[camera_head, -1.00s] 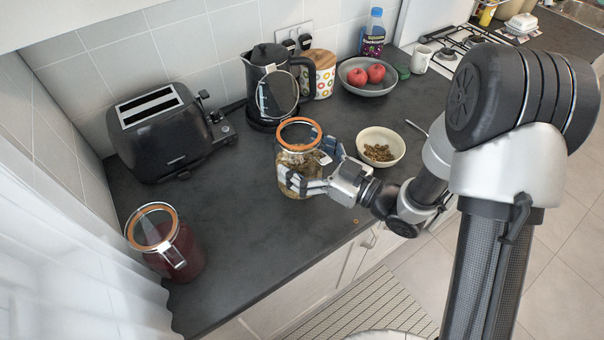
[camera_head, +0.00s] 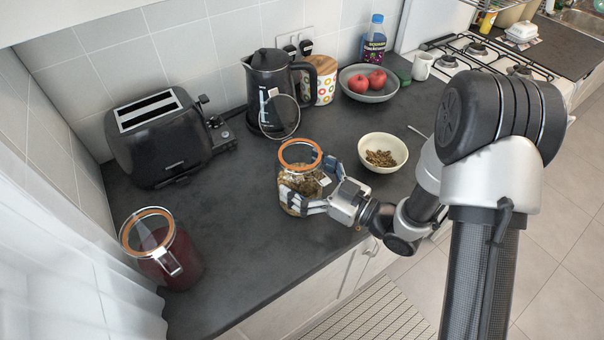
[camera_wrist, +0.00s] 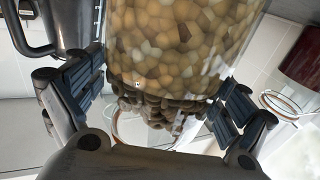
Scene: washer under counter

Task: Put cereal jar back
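The cereal jar (camera_head: 296,183) is clear glass with an orange seal ring, part filled with brown cereal. Its round glass lid (camera_head: 279,117) stands open on the kettle side. My gripper (camera_head: 308,190) is shut around the jar's body from the right. The wrist view shows the jar (camera_wrist: 180,40) between the two dark padded fingers (camera_wrist: 160,92), with cereal against the glass. The jar looks about upright. I cannot tell whether its base touches the counter.
A dark red jar (camera_head: 180,262) stands front left on the counter (camera_head: 235,225). A toaster (camera_head: 160,140) and black kettle (camera_head: 262,85) stand behind. A bowl of cereal (camera_head: 398,163) is right of the jar, a fruit bowl (camera_head: 370,97) farther back. Counter is clear between the two jars.

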